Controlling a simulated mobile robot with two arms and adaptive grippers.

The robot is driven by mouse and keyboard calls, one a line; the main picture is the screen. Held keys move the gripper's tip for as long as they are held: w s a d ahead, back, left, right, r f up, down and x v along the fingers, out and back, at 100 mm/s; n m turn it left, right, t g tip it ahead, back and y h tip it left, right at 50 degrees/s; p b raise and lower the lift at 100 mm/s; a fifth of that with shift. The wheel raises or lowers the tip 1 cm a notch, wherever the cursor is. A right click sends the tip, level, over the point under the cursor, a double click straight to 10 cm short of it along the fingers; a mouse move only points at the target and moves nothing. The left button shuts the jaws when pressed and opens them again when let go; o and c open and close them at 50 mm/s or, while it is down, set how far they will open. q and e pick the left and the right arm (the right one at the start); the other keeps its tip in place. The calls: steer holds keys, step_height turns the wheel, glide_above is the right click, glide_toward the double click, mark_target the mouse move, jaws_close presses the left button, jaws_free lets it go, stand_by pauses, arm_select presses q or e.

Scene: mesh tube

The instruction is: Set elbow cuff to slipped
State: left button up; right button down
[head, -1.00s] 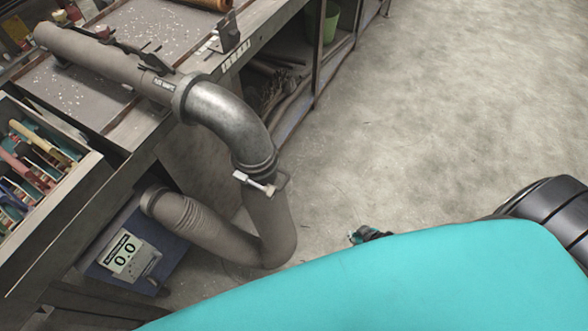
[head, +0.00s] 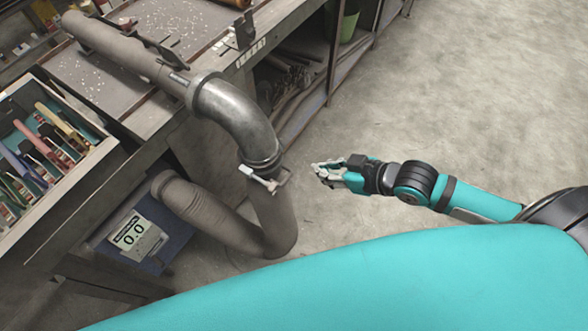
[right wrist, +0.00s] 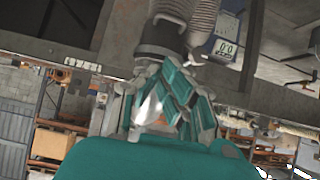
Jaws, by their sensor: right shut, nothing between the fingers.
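A grey metal elbow (head: 232,117) hangs off the bench edge and opens downward. At its lower end sits a cuff with a light-coloured clamp lever (head: 262,178), over the top of a grey flexible tube (head: 272,218). The cuff looks fitted around the elbow's end. My right gripper (head: 322,174) is to the right of the cuff, apart from it, shut and empty. In the right wrist view its fingers (right wrist: 166,98) are in front of a dark cylindrical end (right wrist: 160,38) and the ribbed tube (right wrist: 204,18). My left gripper is not in view.
A blue box with a display reading 0.0 (head: 134,236) stands below the bench, by the tube's other end. A tool drawer (head: 90,160) is at the left. Shelves with a green bin (head: 348,25) are under the bench. The floor (head: 470,100) at right is clear.

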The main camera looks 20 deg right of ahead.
steer(key=p, duration=0.1)
glide_toward(279, 170)
steer(key=w+a+r, duration=0.2)
steer(key=w, duration=0.1)
step_height(279, 170, down, 4)
steer(key=shift+r+p, duration=0.1)
steer(key=shift+p, duration=0.3)
steer(key=shift+f, duration=0.5)
steer(key=shift+w, duration=0.1)
step_height(279, 170, down, 5)
steer(key=b, duration=0.3)
steer(key=shift+f+b, duration=0.1)
steer(key=shift+b, duration=0.25)
